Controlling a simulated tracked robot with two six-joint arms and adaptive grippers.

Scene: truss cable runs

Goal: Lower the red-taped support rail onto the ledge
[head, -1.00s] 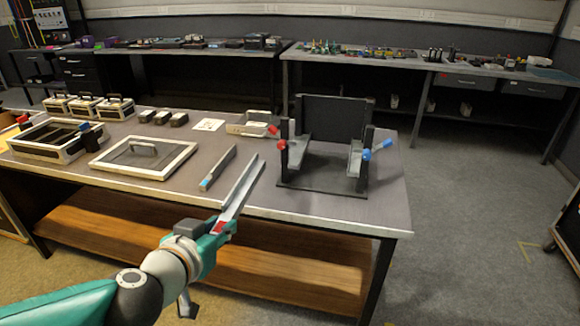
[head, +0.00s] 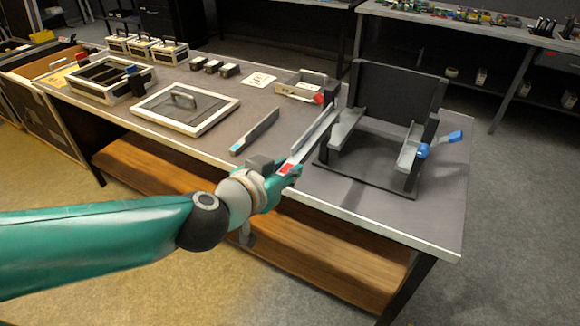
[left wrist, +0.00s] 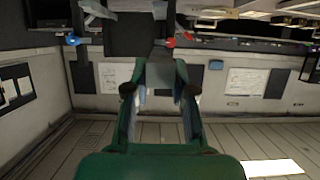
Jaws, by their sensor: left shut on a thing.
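The red-taped support rail (head: 310,139) is a long grey bar with red tape at its near end. My left gripper (head: 284,171) is shut on that taped end, and the rail points up and right toward the black fixture (head: 399,88). The fixture has a grey ledge (head: 346,127) on its left side and another (head: 409,149) on its right. The rail's far end overlaps the left post in the picture; I cannot tell whether it touches. In the left wrist view my left gripper (left wrist: 162,92) shows upside down, with the rail hard to make out. My right gripper is not in view.
A red knob (head: 320,98) is beside the rail's far end; a blue knob (head: 423,151) is on the right. A blue-taped rail (head: 255,132) lies on the bench (head: 350,198). A framed lid (head: 185,108) and small cases stand further left.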

